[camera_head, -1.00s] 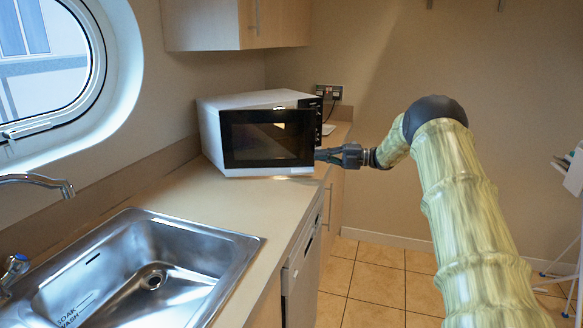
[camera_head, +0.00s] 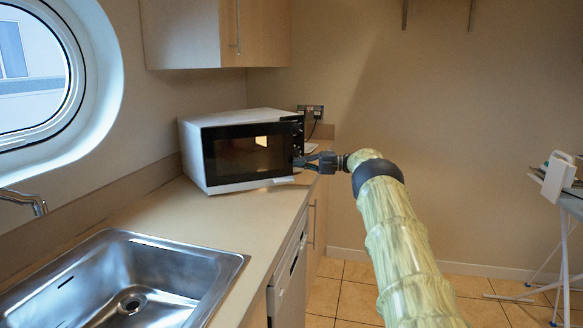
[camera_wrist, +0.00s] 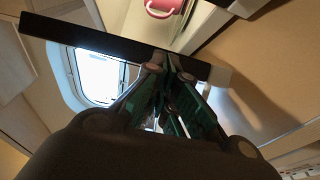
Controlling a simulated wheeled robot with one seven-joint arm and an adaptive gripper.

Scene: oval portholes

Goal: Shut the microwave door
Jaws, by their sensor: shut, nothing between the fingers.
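The white microwave (camera_head: 190,150) stands on the counter against the back wall. Its black door (camera_head: 250,152) faces the room and seems slightly ajar, its right edge overlapping most of the control panel (camera_head: 299,128). My gripper (camera_head: 300,162) is shut and empty at the lower right edge of the door. In the wrist view the door is a long dark bar (camera_wrist: 95,42) crossing the top, and my shut fingertips (camera_wrist: 167,62) are at it, seemingly touching.
A steel sink (camera_head: 130,285) is set in the counter (camera_head: 200,220) in front of the microwave. A wall cabinet (camera_head: 215,35) hangs above. A socket with plugs (camera_head: 312,112) is behind.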

